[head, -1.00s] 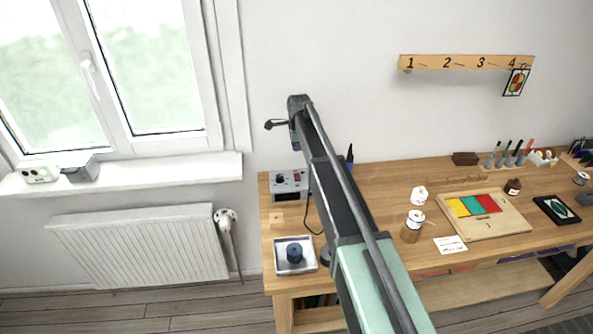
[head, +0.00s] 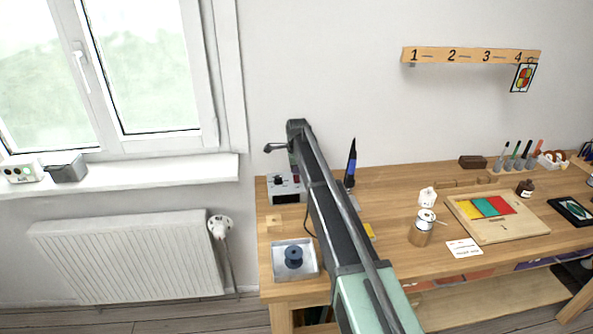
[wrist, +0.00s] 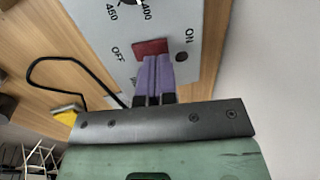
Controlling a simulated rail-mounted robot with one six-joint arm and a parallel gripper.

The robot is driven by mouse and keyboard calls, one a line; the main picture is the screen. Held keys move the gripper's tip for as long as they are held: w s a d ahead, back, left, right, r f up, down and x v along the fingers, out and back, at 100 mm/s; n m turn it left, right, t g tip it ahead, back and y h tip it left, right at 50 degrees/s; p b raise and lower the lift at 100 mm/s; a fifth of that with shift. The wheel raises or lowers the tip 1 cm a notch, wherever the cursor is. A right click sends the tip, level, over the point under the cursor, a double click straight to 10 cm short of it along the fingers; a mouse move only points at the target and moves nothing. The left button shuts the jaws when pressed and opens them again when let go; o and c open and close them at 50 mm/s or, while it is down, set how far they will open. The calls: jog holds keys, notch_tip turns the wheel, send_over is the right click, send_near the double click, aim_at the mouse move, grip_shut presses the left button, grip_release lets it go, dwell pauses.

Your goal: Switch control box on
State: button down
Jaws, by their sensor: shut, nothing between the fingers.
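The control box (head: 286,190) is a grey box at the left back of the workbench. In the wrist view its grey panel (wrist: 196,20) has a dial marked 400 and 450, and a red rocker switch (wrist: 150,47) between the OFF and ON labels. A small dark red round lamp (wrist: 181,57) beside ON looks unlit. My gripper (wrist: 152,60) is shut and empty, its purple fingertips at the lower edge of the red switch and covering part of it. I cannot tell whether they touch it. In the head view my arm hides part of the box.
A black cable (wrist: 50,62) curves from the box over the bench. A square tray with a dark spool (head: 293,257) stands in front of the box. A blue-handled tool (head: 351,165) stands upright to its right. The wall is close behind the box.

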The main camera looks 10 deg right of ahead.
notch_tip(320, 180, down, 2)
jog(key=shift+w+f+b, duration=0.1)
jog(key=shift+w+b, duration=0.05)
jog(key=shift+b, duration=0.25)
jog(key=shift+f+b, duration=0.1)
jog(key=shift+b, duration=0.2)
jog(key=shift+s, duration=0.7)
notch_tip(320, 180, up, 14)
jog(key=s+p, duration=0.2)
jog(key=p, duration=1.2)
jog(key=shift+s, duration=0.2)
